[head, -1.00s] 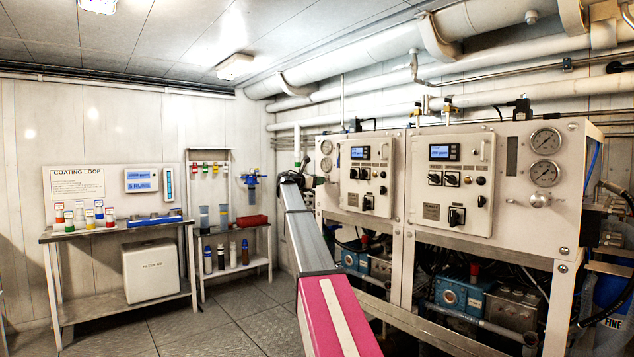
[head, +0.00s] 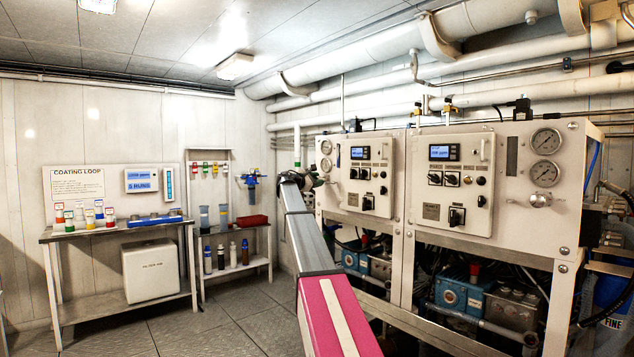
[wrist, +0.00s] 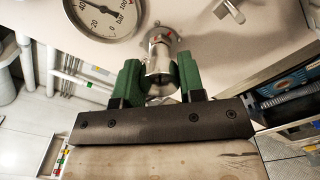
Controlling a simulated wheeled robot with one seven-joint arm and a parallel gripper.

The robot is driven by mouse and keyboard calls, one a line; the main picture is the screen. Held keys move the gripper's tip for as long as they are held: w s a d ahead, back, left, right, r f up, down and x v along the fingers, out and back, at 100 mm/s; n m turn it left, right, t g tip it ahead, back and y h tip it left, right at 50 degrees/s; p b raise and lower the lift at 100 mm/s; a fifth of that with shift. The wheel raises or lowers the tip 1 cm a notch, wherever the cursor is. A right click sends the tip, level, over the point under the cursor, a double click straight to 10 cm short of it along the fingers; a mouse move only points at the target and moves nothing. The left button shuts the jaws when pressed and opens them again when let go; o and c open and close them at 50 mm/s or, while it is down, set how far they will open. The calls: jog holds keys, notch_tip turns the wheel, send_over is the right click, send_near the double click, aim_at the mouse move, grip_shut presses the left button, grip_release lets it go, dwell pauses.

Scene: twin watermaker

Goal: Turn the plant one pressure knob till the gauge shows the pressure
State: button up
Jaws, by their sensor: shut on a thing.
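The pressure knob (wrist: 160,52) is a silver metal knob on the pale panel in the wrist view, with a small red mark near its top. My gripper (wrist: 158,78) has its two green fingers on either side of the knob and is shut on it. The round white pressure gauge (wrist: 100,20), marked in bar, is at the upper left of the knob; its top is cut off and I cannot read the needle exactly. In the head view my gripper (head: 307,180) is at the left edge of the left plant panel (head: 352,185), below two small gauges (head: 326,148); the knob is hidden there.
The right plant panel (head: 470,185) has a display, switches and two gauges (head: 545,155). Pumps and pipes (head: 460,295) fill the space under the panels. A bench (head: 120,235) with bottles stands at the left wall. The floor (head: 210,320) between is clear.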

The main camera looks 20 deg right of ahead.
jog(key=shift+m, duration=0.4)
jog(key=o, duration=0.9)
jog(key=shift+a, duration=0.1)
jog(key=v, duration=1)
jog(key=shift+s+a, duration=0.2)
jog(key=shift+a, duration=0.1)
